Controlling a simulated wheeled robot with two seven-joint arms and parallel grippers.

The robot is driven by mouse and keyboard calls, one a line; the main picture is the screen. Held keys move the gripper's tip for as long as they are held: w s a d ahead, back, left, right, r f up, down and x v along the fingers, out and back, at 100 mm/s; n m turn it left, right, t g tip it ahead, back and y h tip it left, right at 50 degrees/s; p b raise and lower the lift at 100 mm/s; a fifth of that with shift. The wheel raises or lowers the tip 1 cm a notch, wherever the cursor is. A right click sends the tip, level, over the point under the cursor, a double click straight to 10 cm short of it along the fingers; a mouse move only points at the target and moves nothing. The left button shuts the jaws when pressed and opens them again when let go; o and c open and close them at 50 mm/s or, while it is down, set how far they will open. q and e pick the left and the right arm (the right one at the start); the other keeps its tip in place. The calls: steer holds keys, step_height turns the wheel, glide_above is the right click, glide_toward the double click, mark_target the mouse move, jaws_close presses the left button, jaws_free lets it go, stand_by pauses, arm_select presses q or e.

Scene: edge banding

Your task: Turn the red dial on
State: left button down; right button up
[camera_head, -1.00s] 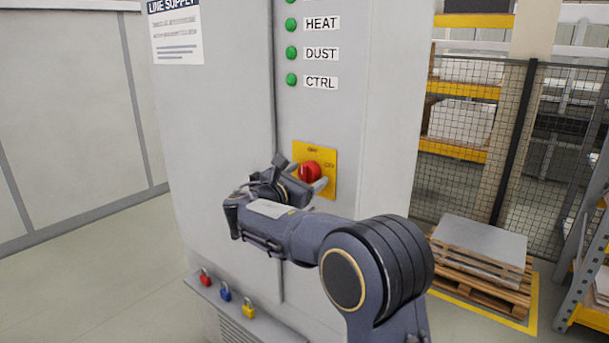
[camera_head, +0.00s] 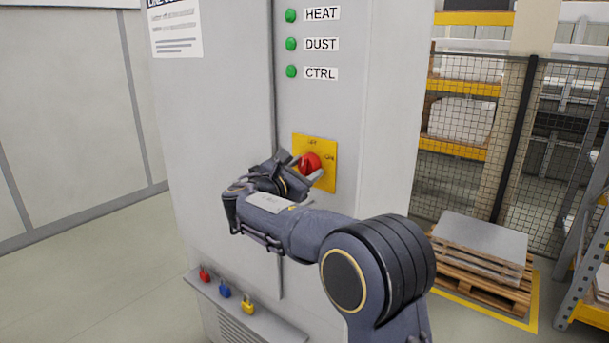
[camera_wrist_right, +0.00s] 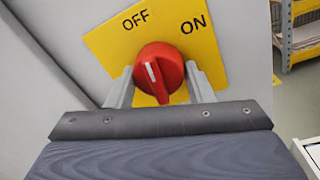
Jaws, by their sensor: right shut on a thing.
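The red dial (camera_head: 311,163) sits on a yellow plate (camera_head: 328,178) on the front of a grey cabinet. In the right wrist view the dial (camera_wrist_right: 159,72) shows a white pointer line and the plate (camera_wrist_right: 215,62) reads OFF and ON. The pointer line points up, slightly left, toward OFF rather than ON. My right gripper (camera_head: 307,172) is at the dial. Its two fingers (camera_wrist_right: 160,88) stand on either side of the dial, shut on it; the contact itself is partly hidden. My left gripper is in neither view.
Green lights (camera_head: 291,44) labelled HEAT, DUST and CTRL are above the dial. A red, a blue and a yellow padlock (camera_head: 248,306) hang on a ledge low on the cabinet (camera_head: 225,110). A pallet (camera_head: 480,262), mesh fence and shelves stand at the right.

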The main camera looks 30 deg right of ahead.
steer(key=m+b, duration=0.8)
steer(key=shift+w+f+h, duration=0.15)
steer(key=shift+f+h, duration=0.1)
steer(key=shift+h, duration=0.05)
steer(key=m+b, duration=0.3)
steer(key=m, duration=0.2)
steer(key=shift+a+r+g+b, duration=0.1)
steer(key=shift+g+b, duration=0.2)
steer(key=shift+b, duration=0.1)
steer(key=shift+w+r+m+h+b, duration=0.15)
steer(key=shift+m+b, duration=0.35)
steer(key=shift+m, duration=0.55)
steer(key=shift+s+r+m+h+b, duration=0.15)
steer(key=shift+m+b, duration=0.35)
steer(key=shift+m, duration=0.55)
steer(key=shift+w+f+g, duration=0.1)
steer(key=shift+g, duration=0.2)
steer(key=o, duration=1)
steer(key=shift+c, duration=0.2)
steer(key=b+v, duration=0.1)
steer(key=v, duration=0.6)
steer(key=shift+s+a+b, duration=0.25)
steer(key=shift+a+b, duration=0.1)
